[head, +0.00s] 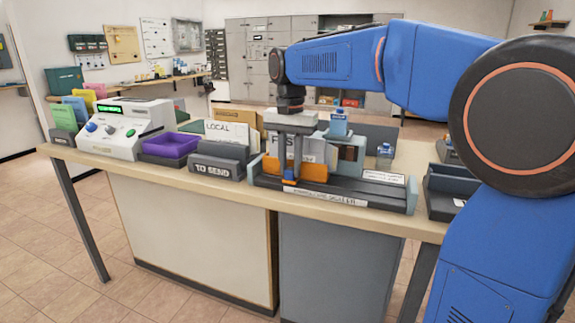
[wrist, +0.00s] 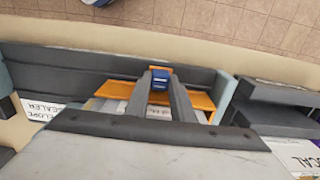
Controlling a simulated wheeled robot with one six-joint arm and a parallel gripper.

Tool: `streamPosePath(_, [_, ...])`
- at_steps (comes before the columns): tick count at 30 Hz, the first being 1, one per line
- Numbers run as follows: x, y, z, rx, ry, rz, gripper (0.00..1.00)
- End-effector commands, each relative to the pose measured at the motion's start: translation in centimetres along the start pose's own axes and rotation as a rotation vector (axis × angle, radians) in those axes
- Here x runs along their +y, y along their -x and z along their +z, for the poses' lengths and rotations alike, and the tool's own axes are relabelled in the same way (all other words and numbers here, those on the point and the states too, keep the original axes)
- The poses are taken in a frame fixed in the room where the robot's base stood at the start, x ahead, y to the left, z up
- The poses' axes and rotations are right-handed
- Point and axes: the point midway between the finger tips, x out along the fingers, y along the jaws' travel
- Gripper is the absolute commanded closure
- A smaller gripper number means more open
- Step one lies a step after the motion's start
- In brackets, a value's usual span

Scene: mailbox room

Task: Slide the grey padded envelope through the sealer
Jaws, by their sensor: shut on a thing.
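The sealer (head: 360,190) is a long dark grey unit with pale end plates on the counter's front edge. It also shows in the wrist view (wrist: 70,62), upside down. My gripper (head: 290,172) points down over its left half, with its fingers shut on a small blue piece (wrist: 160,77). Orange parts (head: 314,172) show on both sides of the fingers, and an orange strip (wrist: 122,91) crosses behind them in the wrist view. I cannot tell whether the blue piece is joined to the orange. I cannot make out the grey padded envelope for certain.
A grey "TO SEND" holder (head: 212,170) and a purple tray (head: 170,145) stand left of the sealer, then a white machine with knobs (head: 125,128). Blue-capped bottles (head: 338,124) stand behind the sealer. A dark tray (head: 443,191) is to its right.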

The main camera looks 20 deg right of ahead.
Motion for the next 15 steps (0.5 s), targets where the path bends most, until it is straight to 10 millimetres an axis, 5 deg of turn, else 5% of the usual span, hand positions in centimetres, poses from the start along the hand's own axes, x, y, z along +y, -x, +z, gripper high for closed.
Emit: streamPosePath(15, [8.6, 0.0, 0.0, 0.001, -0.005, 0.0, 1.0])
